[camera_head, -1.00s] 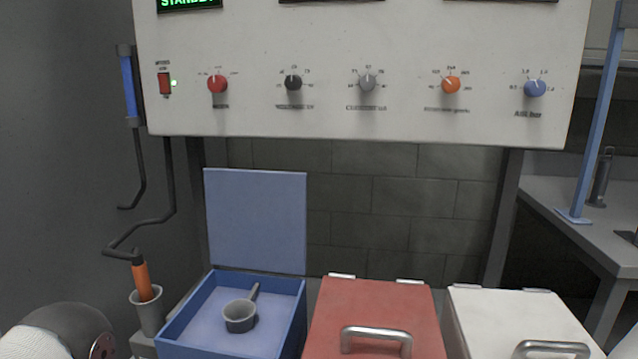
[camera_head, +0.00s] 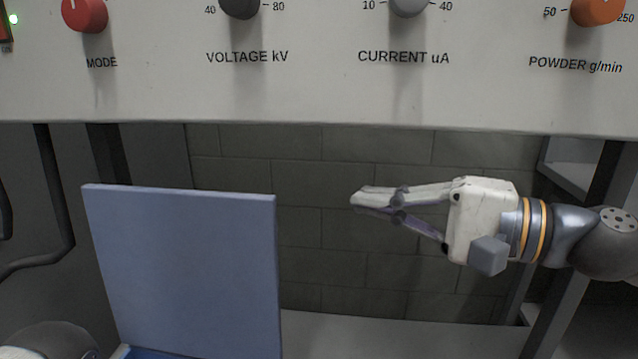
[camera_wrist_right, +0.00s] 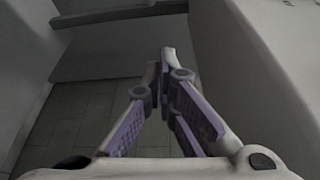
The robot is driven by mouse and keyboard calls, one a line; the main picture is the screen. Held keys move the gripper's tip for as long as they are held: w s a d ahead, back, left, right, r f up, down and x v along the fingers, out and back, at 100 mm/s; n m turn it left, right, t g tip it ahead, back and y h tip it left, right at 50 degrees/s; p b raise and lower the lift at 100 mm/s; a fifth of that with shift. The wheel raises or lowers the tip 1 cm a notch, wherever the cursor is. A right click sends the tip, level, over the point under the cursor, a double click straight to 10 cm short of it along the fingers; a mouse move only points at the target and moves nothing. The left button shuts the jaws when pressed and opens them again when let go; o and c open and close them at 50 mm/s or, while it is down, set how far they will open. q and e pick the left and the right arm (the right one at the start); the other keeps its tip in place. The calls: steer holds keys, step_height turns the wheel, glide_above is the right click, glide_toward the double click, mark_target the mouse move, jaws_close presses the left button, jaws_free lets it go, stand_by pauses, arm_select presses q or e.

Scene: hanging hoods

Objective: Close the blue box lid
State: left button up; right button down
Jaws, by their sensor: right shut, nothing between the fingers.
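The blue box lid (camera_head: 185,270) stands upright, open, at the left of the head view. Only a thin strip of the blue box (camera_head: 140,352) shows below it at the bottom edge; its inside is out of view. My right gripper (camera_head: 354,200) is shut and empty, to the right of the lid and apart from it, with its fingers pointing left. In the right wrist view the gripper's fingers (camera_wrist_right: 167,60) meet with nothing between them. My left gripper is not in view.
The control panel (camera_head: 320,85) with knobs hangs above the lid and my right gripper. A grey tiled wall (camera_head: 330,250) is behind. A dark bent rod (camera_head: 52,200) is at the left. The space between lid and gripper is clear.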

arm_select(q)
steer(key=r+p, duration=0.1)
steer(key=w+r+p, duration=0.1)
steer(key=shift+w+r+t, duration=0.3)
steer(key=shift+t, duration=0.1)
arm_select(e)
steer(key=a, duration=0.9)
steer(key=shift+s, duration=0.1)
steer(key=shift+r, duration=0.1)
